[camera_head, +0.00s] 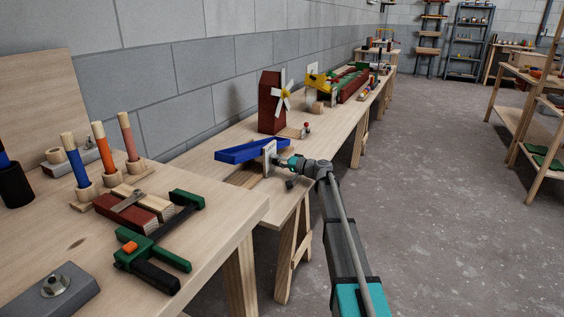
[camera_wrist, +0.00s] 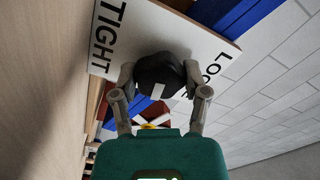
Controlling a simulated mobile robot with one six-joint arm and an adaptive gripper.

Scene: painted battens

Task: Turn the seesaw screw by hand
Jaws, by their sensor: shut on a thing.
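The blue seesaw beam (camera_head: 238,153) lies tilted on the wooden bench behind a white plate (camera_head: 269,159). In the wrist view the plate (camera_wrist: 130,32) shows the word TIGHT and part of another word starting with LO. The black screw knob (camera_wrist: 158,68) is in front of the plate, with a pale mark on it. My gripper (camera_head: 286,161) comes to the plate from the right. In the wrist view its two fingers (camera_wrist: 160,84) are shut on the knob from both sides. The knob's shaft is hidden.
A red windmill (camera_head: 271,103) stands behind the seesaw, close to the grey wall. A nearer bench holds a green clamp (camera_head: 148,254), battens and several upright coloured rods. Shelves stand to the right. The floor (camera_head: 440,200) between is clear.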

